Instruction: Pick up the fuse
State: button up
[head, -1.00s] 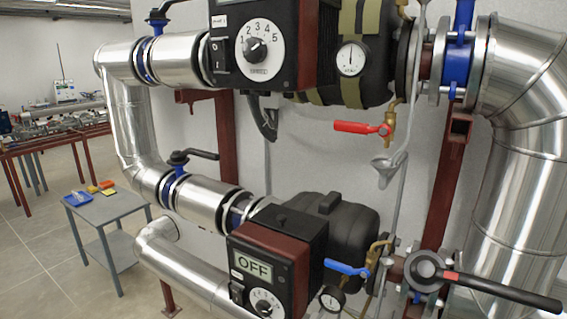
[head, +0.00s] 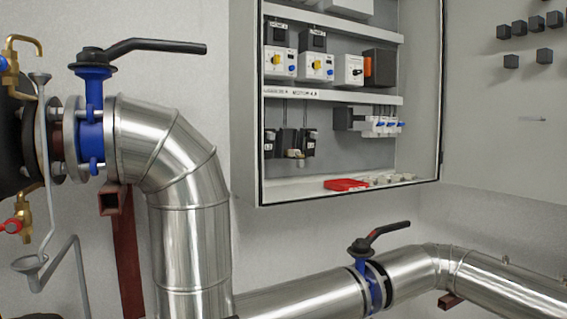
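An open grey electrical cabinet (head: 250,100) hangs on the wall right of centre. On its floor, several small whitish pieces (head: 390,179) lie in a row; they look like fuses, but are too small to be sure. A flat red object (head: 346,184) lies just left of them, near the front edge. Black fuse-holder-like blocks (head: 308,143) are mounted above, with a small pale piece (head: 295,154) between them. I cannot tell which piece is the fuse. My gripper is not in view.
A large silver pipe (head: 185,200) bends down left of the cabinet. A lower silver pipe (head: 300,298) with a blue valve (head: 373,280) and black lever runs beneath it. The open cabinet door (head: 500,110) extends right. The cabinet's front is unobstructed.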

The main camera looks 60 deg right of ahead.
aim_at(292, 152)
jog(key=z, duration=1.3)
jog(key=k, duration=0.1)
jog(key=u, duration=3.1)
jog(key=k, duration=0.6)
jog(key=z, duration=2.95)
jog(key=i, duration=0.15)
jog(key=u, duration=1)
